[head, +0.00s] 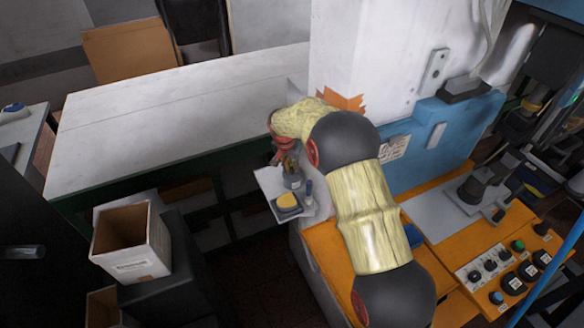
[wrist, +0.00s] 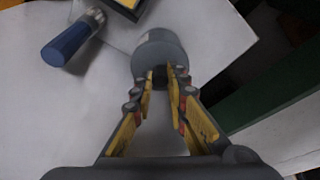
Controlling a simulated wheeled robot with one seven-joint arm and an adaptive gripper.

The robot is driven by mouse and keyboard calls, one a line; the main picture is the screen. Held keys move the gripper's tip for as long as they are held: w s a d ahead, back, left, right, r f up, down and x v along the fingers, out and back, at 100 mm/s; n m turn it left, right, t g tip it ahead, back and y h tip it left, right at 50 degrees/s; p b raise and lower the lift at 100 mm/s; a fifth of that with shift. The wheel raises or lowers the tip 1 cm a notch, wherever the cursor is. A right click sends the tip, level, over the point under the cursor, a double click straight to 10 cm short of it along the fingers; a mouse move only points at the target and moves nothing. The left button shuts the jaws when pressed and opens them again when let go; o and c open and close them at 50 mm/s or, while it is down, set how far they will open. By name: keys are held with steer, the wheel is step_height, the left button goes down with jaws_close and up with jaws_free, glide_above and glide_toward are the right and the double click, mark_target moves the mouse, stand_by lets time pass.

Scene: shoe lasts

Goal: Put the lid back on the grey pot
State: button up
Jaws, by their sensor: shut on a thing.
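The grey pot (head: 293,181) stands on a small pale shelf (head: 268,183) beside the machine. It also shows in the wrist view as a grey round shape (wrist: 158,48) just beyond my fingertips. My gripper (head: 289,164) points down right over the pot. In the wrist view my gripper (wrist: 165,78) has its yellow-padded fingers closed around a small dark piece, which looks like the knob of the lid (wrist: 160,73). The fingers hide much of the lid. I cannot tell whether its rim touches the pot.
The machine's white column (head: 355,70) rises close by. A long pale table (head: 170,115) is clear.

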stand_by(0.4)
steer(key=o, duration=0.9)
steer(key=shift+o, duration=0.9)
steer(key=o, duration=0.3)
steer(key=shift+r, duration=0.1)
steer(key=shift+r+p, duration=1.45)
steer(key=shift+r, duration=1.95)
steer(key=shift+c, duration=0.9)
jaws_close()
